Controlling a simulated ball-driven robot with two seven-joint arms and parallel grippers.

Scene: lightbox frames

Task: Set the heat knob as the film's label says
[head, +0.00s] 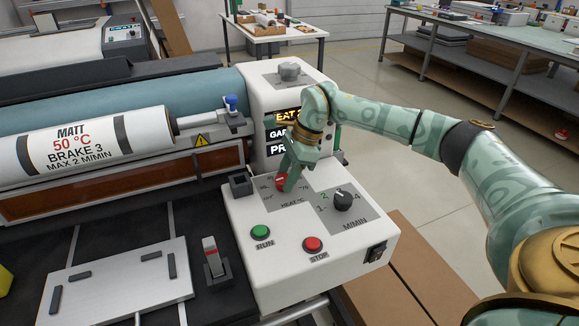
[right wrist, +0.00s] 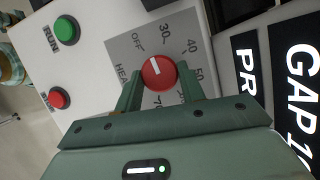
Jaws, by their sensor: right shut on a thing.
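The film roll (head: 95,139) at the left has a label reading MATT, 50 °C, BRAKE 3, MAX 2 M/MIN. The red heat knob (head: 282,182) is on the white control panel, partly hidden by my right gripper (head: 287,178). In the right wrist view, my right gripper (right wrist: 160,88) is shut on the heat knob (right wrist: 158,72), with a finger on each side. The knob's white mark points between OFF and 30. The 50 mark is to its right on the grey dial plate (right wrist: 127,52). My left gripper is not in view.
The black M/MIN knob (head: 343,200) sits just right of the heat dial. A green RUN button (head: 260,232), a red STOP button (head: 312,243) and a black switch (head: 375,251) are nearer the panel's front.

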